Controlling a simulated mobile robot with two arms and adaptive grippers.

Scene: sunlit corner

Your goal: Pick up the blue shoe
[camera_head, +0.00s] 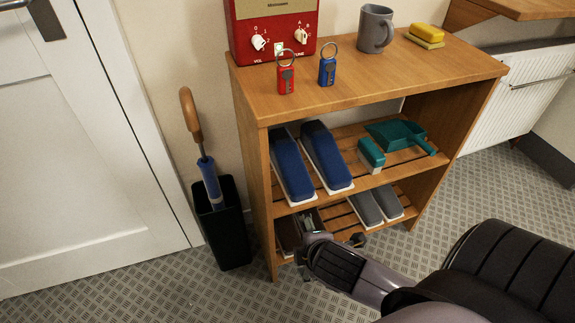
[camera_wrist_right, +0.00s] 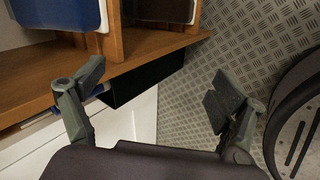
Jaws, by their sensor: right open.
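Two blue shoes with white soles, a left one (camera_head: 291,166) and a right one (camera_head: 326,156), lie side by side on the middle shelf of a wooden rack. Part of a blue shoe (camera_wrist_right: 58,14) also shows at the top left of the right wrist view. My right gripper (camera_head: 330,242) is low in front of the rack, by the bottom shelf and below the blue shoes. Its fingers (camera_wrist_right: 158,85) are spread, with nothing held between them. My left gripper is not in view.
The wooden rack (camera_head: 437,72) holds a teal brush (camera_head: 371,155) and dustpan (camera_head: 397,134) beside the shoes. Grey shoes (camera_head: 366,208) and partly hidden brown ones lie below. Key fobs, a mug (camera_head: 375,29) and a red radio stand on top. A black umbrella stand (camera_head: 222,225) is left.

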